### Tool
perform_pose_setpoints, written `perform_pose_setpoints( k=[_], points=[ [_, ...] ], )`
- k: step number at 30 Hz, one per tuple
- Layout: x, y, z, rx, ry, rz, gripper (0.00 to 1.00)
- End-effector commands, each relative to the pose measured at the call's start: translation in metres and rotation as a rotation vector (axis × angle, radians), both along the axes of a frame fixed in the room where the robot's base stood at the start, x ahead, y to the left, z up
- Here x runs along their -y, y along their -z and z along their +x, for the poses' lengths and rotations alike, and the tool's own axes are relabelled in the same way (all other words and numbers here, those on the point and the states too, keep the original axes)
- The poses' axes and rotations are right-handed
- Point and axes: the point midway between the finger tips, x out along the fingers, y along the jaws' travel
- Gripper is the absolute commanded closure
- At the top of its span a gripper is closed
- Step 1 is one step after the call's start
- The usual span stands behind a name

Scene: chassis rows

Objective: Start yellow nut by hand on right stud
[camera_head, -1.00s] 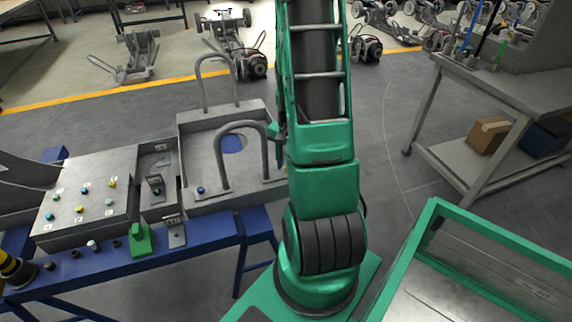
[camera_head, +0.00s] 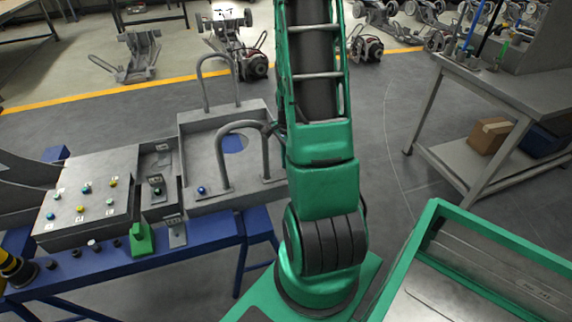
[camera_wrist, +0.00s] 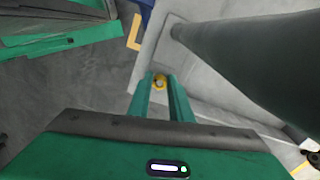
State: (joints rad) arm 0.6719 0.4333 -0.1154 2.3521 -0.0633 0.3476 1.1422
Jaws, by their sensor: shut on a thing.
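In the wrist view, my gripper (camera_wrist: 159,87) is shut on a small yellow nut (camera_wrist: 159,79) held at its fingertips. The nut shows as a yellow ring with a grey middle. I cannot tell whether that grey is a stud end or the surface behind. The fingertips are over the edge of a light grey metal surface (camera_wrist: 148,60). The right stud cannot be made out in either view. In the head view, my arm hides most of the gripper and the nut.
A thick grey tube (camera_wrist: 240,45) passes close right of the fingers in the wrist view. In the head view, a grey tray (camera_head: 200,150) with two hoops (camera_head: 243,128) sits left of my arm. A panel with coloured pieces (camera_head: 90,190) is further left, on a blue bench (camera_head: 200,235).

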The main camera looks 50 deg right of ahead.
Motion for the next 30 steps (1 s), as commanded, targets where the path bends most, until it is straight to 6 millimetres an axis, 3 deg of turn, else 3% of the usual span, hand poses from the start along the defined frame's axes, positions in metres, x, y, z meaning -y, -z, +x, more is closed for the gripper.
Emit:
perform_pose_setpoints(
  k=[11,12,15,25,30],
  points=[
    [0.001,0.000,-0.003,-0.006,0.043,-0.001,1.00],
    [0.001,0.000,-0.003,-0.006,0.043,-0.001,0.79],
    [0.001,0.000,-0.003,-0.006,0.042,-0.001,0.59],
    [0.001,-0.002,-0.001,-0.003,0.039,-0.001,0.59],
    [0.001,-0.018,0.000,-0.001,0.039,-0.003,0.59]
  ],
)
